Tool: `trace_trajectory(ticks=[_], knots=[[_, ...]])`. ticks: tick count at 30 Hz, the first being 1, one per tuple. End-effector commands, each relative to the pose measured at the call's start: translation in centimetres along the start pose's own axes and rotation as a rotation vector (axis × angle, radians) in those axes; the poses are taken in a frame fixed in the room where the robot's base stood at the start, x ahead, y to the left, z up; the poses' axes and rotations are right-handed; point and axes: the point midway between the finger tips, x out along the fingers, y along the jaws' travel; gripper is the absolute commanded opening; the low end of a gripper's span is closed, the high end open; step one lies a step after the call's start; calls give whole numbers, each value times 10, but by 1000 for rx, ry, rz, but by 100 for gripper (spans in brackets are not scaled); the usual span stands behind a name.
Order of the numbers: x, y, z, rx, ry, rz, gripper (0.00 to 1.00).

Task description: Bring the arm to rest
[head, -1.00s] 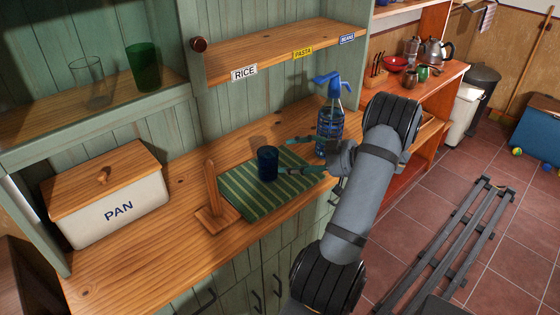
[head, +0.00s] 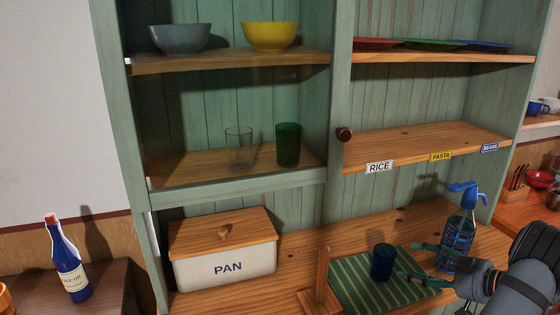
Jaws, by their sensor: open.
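My gripper (head: 424,263) is at the lower right of the head view, over the right part of the green striped mat (head: 350,295). Its two fingers are spread apart and point left toward a dark blue cup (head: 382,263). The cup stands upright on the mat, just beyond the fingertips. I cannot tell whether a finger touches it. My arm comes in from the right edge, and its lower part is out of frame.
A blue-topped spray bottle (head: 457,240) stands close behind my gripper. A wooden upright stand (head: 322,280) and a PAN bread box (head: 224,250) are to the left. Above are shelves with a clear glass (head: 239,148), a green glass (head: 288,146) and bowls. A blue bottle (head: 67,262) stands far left.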

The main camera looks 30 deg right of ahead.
Motion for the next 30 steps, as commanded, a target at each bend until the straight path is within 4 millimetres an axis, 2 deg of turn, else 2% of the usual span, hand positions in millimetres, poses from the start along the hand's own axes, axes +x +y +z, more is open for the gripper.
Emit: trace_trajectory(ticks=[6,13,14,16,21,30], knots=[[48,-2,0,1,0,-5,71],[95,-1,0,1,-1,-4,71],[92,1,0,0,0,2,71],[86,1,-12,-5,1,4,71],[79,0,-28,-2,0,2,71],[76,-1,-34,0,0,0,71]])
